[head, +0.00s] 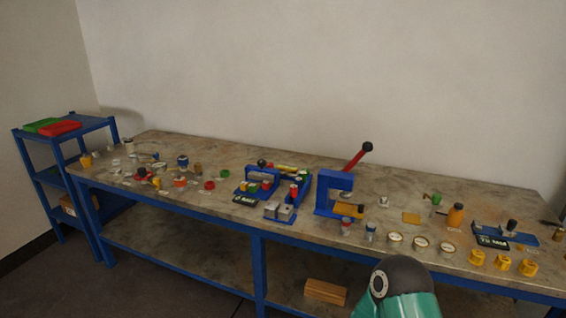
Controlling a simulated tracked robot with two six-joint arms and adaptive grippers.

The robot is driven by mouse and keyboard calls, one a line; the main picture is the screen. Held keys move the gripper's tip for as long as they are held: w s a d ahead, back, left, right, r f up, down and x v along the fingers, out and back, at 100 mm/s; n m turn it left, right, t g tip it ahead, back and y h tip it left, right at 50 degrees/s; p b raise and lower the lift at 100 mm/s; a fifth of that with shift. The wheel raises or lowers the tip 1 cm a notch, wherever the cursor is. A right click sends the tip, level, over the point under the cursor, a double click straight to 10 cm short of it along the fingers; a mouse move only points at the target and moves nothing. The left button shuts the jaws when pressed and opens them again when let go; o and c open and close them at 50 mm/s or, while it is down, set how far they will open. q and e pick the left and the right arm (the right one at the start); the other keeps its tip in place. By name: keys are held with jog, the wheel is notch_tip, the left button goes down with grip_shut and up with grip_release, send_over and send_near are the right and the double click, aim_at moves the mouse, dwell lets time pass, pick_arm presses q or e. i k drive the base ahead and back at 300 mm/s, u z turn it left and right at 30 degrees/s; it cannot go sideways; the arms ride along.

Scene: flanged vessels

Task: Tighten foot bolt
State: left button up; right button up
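I cannot make out a foot bolt or a flanged vessel in the head view. Neither of my grippers shows. Only a dark and teal rounded link of my own arm rises at the bottom edge, right of the middle, and covers part of the bench's front edge. Many small parts and tools lie on the long workbench (330,170), too small to tell whether any is the bolt or a tool for it.
A blue press (334,196) with a red lever stands mid-bench. Blue fixtures (262,186) sit left of it. Yellow parts (502,264) stand near the front right edge. A blue shelf (30,152) with red and green trays stands left. A wooden block (325,291) lies below the benchtop.

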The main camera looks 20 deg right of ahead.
aim_at(261, 164)
jog(key=z, duration=0.3)
jog(key=i, duration=1)
jog(key=z, duration=0.05)
